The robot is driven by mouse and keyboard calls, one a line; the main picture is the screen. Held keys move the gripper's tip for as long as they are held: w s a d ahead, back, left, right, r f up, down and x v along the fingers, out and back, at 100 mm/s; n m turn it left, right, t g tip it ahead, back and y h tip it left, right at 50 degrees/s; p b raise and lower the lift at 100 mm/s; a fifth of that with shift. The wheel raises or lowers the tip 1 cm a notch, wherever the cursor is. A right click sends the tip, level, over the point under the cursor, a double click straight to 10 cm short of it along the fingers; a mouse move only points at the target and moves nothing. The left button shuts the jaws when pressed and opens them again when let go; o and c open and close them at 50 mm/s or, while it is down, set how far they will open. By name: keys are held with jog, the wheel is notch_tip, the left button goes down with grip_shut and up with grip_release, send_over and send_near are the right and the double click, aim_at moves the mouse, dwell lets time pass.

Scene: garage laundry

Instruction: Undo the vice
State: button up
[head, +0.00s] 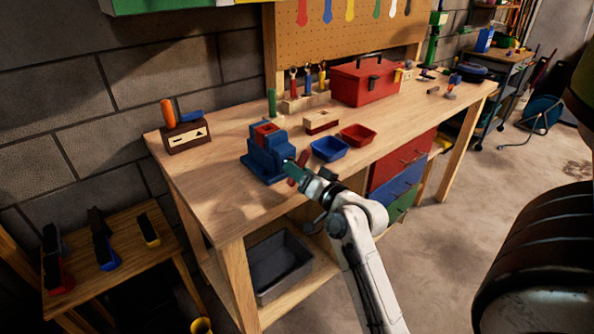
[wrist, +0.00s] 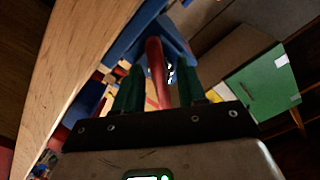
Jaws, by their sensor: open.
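The blue vice (head: 266,157) stands on the workbench near its front left edge, with a red piece between its jaws at the top. Its red handle (head: 299,168) is on the side facing my arm. In the wrist view the handle (wrist: 156,70) stands between my two green fingers, and part of the blue vice (wrist: 165,35) shows behind it. My gripper (head: 290,166) is open at the vice's front, with its fingers on either side of the handle. Whether a finger touches the handle cannot be told.
A blue bin (head: 330,149) and a red bin (head: 358,135) are close to the right of the vice on the workbench (head: 215,190). A red toolbox (head: 368,82) stands behind them. A wooden block with an orange-handled tool (head: 186,136) is at the left. Bare bench top lies left of the vice.

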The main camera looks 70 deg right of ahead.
jog(key=b+v, duration=0.1)
jog(key=v, duration=0.9)
dwell(0.3)
jog(key=w+a+f+n+g+y+p, duration=0.1)
jog(key=w+a+f+n+g+y, duration=0.25)
jog(key=a+f, duration=0.4)
jog(key=w+a+f+n+g+y+p, duration=0.1)
jog(key=w+a+f+n+g+y, duration=0.15)
jog(key=a+f+n+y, duration=0.4)
jog(key=s+a+f+n+g, duration=0.1)
jog(key=s+a+f+g, duration=0.2)
jog(key=a, duration=0.3)
jog(key=s+a+f+n+g+p, duration=0.1)
jog(key=s+a+f+n+g, duration=0.1)
jog(key=s+a+g, duration=0.3)
jog(key=shift+s+a+f+h, duration=0.3)
jog(key=shift+s+a+f, duration=0.15)
jog(key=shift+f, duration=0.35)
jog(key=shift+w, duration=0.15)
